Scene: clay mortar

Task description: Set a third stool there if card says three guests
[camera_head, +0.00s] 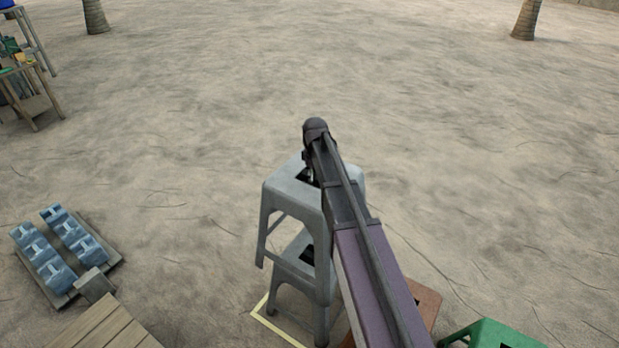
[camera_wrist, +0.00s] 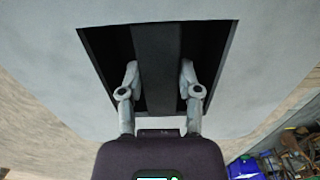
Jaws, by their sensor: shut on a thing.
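My gripper (camera_wrist: 160,92) is shut on the dark bar in the square opening of a grey stool's seat. That upper grey stool (camera_head: 290,190) is upright under my gripper in the head view, and its seat (camera_wrist: 60,100) fills much of the wrist view. A second grey stool (camera_head: 285,268) shows below it, partly hidden; I cannot tell whether the two touch. A brown stool (camera_head: 427,302) is mostly hidden behind my arm. A green stool (camera_head: 490,334) is cut off at the bottom edge. I see no card.
A yellow line (camera_head: 272,328) marks the ground by the lower grey stool. Blue-grey blocks (camera_head: 45,262) lie on boards at left, near a wooden slatted top (camera_head: 108,328). A wooden shelf (camera_head: 30,95) stands far left. Open sand lies ahead and right.

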